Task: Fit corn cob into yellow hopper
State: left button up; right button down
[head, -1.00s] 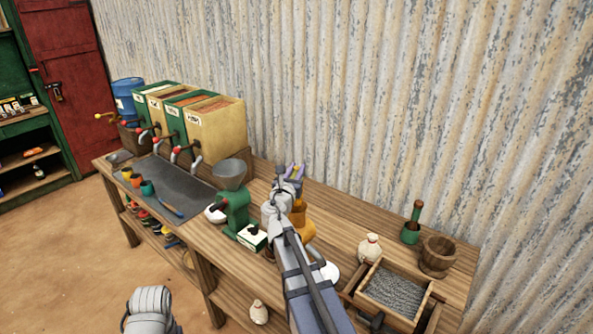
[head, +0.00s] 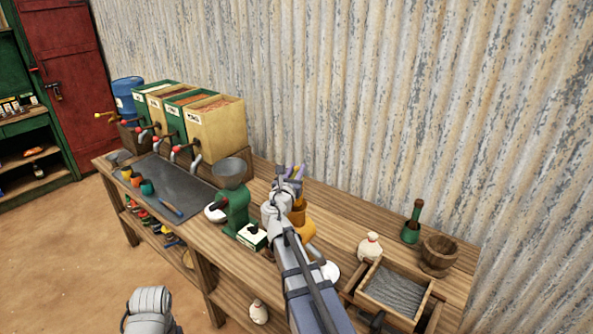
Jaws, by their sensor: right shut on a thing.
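The yellow hopper (head: 298,214) belongs to a yellow-orange mill on the bench, right of a green mill. My right arm and gripper cover much of it. My right gripper (head: 290,174) is over the yellow mill, its purplish fingertips above and behind the hopper. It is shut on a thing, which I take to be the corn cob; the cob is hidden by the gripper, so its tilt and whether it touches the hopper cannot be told. A grey rounded part of my left arm shows at the bottom left; its gripper is out of view.
The green mill (head: 235,205) with a grey funnel stands close on the left. Grain bins (head: 215,130) stand behind it. Bench is free behind the sack.

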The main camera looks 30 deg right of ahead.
jog(key=shift+f+b, duration=4.8)
dwell(0.4)
jog(key=shift+c, duration=0.7)
grip_release()
jog(key=shift+r, duration=0.1)
jog(key=shift+r+p, duration=3.4)
jog(key=shift+p, duration=0.15)
